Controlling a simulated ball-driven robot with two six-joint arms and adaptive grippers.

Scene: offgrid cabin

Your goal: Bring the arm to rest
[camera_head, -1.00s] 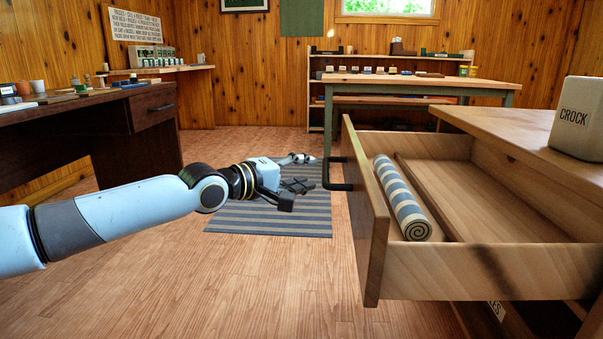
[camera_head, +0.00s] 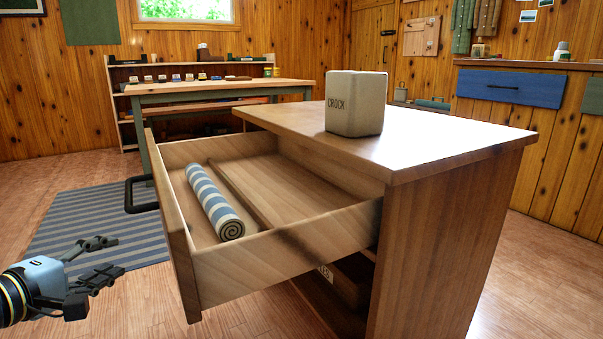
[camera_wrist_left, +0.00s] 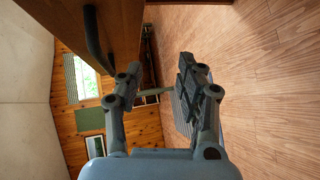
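My left gripper (camera_head: 108,258) is at the lower left of the head view, in front of the open drawer and apart from its black handle (camera_head: 140,194). Its fingers are spread with nothing between them, and the left wrist view also shows the open fingers (camera_wrist_left: 160,85). The drawer (camera_head: 290,250) is pulled out of the wooden cabinet (camera_head: 450,235). A rolled blue-and-white striped cloth (camera_head: 212,200) lies in its front compartment. My right gripper is in neither view.
A box-shaped crock (camera_head: 355,103) stands on the cabinet top. A striped rug (camera_head: 85,225) lies on the floor beyond my gripper. A table (camera_head: 220,90) with small jars is behind. Floor shows free at the lower left.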

